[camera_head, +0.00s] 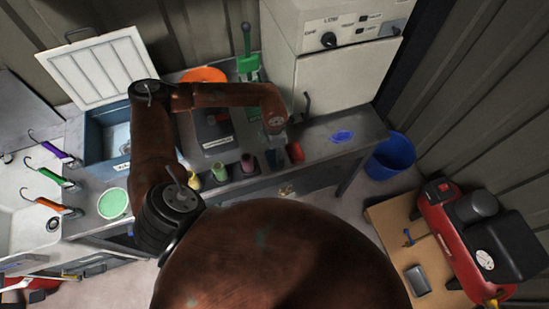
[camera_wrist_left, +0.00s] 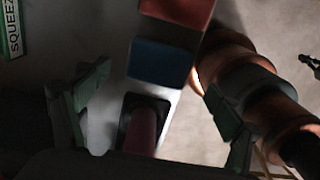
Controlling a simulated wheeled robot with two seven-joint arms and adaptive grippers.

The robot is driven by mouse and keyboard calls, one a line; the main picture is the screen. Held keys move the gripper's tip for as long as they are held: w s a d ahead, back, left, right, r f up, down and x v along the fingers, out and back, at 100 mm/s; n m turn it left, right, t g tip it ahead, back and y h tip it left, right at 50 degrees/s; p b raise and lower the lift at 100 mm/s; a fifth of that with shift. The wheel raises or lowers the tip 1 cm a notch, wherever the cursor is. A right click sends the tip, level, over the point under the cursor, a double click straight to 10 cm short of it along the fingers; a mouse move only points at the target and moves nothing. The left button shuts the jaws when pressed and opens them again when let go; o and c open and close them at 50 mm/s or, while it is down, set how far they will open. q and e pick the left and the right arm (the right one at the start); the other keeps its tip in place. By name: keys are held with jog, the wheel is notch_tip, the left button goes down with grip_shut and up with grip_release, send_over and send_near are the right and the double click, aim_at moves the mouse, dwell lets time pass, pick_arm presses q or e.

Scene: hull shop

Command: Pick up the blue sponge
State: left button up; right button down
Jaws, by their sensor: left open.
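A blue block, which looks like the blue sponge (camera_wrist_left: 160,63), lies near the counter edge in the left wrist view, just ahead of my fingers. A red block (camera_wrist_left: 180,10) is beyond it, and a pink piece (camera_wrist_left: 142,128) is nearer, between the finger bases. My left gripper (camera_wrist_left: 157,84) is open and empty, its fingers either side of the line of blocks. In the head view my left gripper (camera_head: 274,130) hangs over the counter's front edge and partly hides the blue piece. My right gripper is not in view.
A red piece (camera_head: 295,152) stands to the right; green (camera_head: 219,172) and yellow (camera_head: 193,181) ones to the left. A blue oval item (camera_head: 342,136) lies on the counter. A white cabinet (camera_head: 345,75) stands behind, and a blue bucket (camera_head: 390,156) on the floor.

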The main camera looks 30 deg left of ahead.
aim_at(274, 157)
pick_arm(q)
jog(key=f, duration=0.2)
jog(key=shift+w+f+p, duration=0.2)
jog(key=shift+f+p, duration=0.1)
jog(key=shift+f, duration=0.5)
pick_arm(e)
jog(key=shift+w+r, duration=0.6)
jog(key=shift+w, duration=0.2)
pick_arm(q)
jog(key=shift+c, duration=0.7)
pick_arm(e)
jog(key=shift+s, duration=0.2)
pick_arm(q)
jog(key=c, duration=0.9)
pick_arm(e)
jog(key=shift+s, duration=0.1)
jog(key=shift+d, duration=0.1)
